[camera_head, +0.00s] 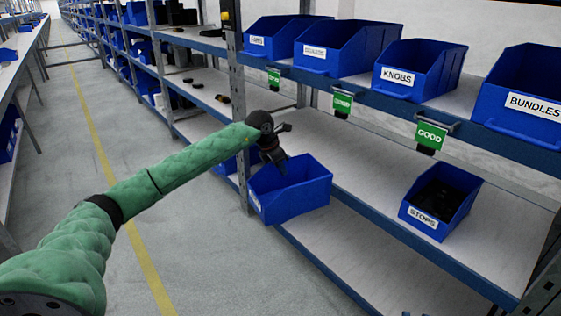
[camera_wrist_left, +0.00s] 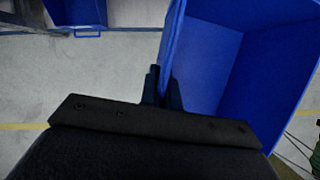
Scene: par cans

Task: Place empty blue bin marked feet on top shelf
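A blue bin (camera_head: 306,201), seemingly empty, is at the lower shelf's front edge and juts toward the aisle, slightly tilted. Its front label is too small to read. My left gripper (camera_head: 276,158) reaches its left rim from above. In the left wrist view the fingers (camera_wrist_left: 163,88) close on the wall of the bin (camera_wrist_left: 212,60). The upper shelf (camera_head: 458,103) holds labelled blue bins, among them KNOBS (camera_head: 408,74) and BUNDLES (camera_head: 520,105). My right gripper is not in view.
A STOPS bin (camera_head: 440,205) with dark contents stands on the lower shelf (camera_head: 375,165), which has bare room left of it. Green tags, one reading GOOD (camera_head: 431,136), hang from the upper shelf edge. A rack post (camera_head: 236,100) stands behind my left arm. The aisle is clear.

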